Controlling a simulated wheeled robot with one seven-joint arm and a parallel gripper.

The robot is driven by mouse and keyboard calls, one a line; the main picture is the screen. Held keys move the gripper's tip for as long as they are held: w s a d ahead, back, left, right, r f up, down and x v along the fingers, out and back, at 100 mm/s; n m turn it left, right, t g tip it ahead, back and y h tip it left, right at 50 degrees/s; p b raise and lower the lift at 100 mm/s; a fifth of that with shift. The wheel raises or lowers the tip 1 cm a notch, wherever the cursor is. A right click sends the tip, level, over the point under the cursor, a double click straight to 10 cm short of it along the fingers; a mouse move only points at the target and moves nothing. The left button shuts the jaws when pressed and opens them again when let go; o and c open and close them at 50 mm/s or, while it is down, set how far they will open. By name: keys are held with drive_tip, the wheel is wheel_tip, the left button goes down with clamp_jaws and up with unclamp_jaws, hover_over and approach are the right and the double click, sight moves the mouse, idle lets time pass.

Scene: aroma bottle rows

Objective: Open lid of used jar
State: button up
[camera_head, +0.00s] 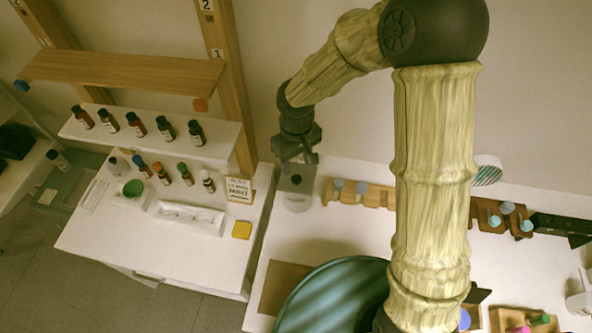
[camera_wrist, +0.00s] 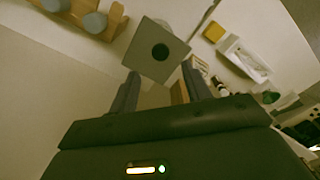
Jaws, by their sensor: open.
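A pale jar (camera_head: 297,202) stands at the left end of the right-hand white counter. Its square grey lid (camera_wrist: 149,66) is on it, with a round dark knob (camera_wrist: 160,52) in the middle. My gripper (camera_head: 298,158) hangs just above the jar and points down. In the wrist view my gripper (camera_wrist: 160,82) is open and empty, with the lid and knob beyond and between the fingertips. The fingers look apart from the knob; the exact gap is hard to judge.
A wooden holder (camera_head: 375,193) with grey-blue pieces stands right of the jar. On the left counter are a white tray (camera_head: 187,217), a yellow block (camera_head: 242,230), a small sign (camera_head: 239,190) and several bottles. A gap separates the two counters.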

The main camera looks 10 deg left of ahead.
sight(297, 178)
drive_tip(key=f+p, duration=0.1)
drive_tip(key=f, duration=0.5)
drive_tip(key=shift+s+f, duration=0.1)
drive_tip(key=shift+s, duration=0.1)
drive_tip(key=shift+c, duration=0.5)
clamp_jaws()
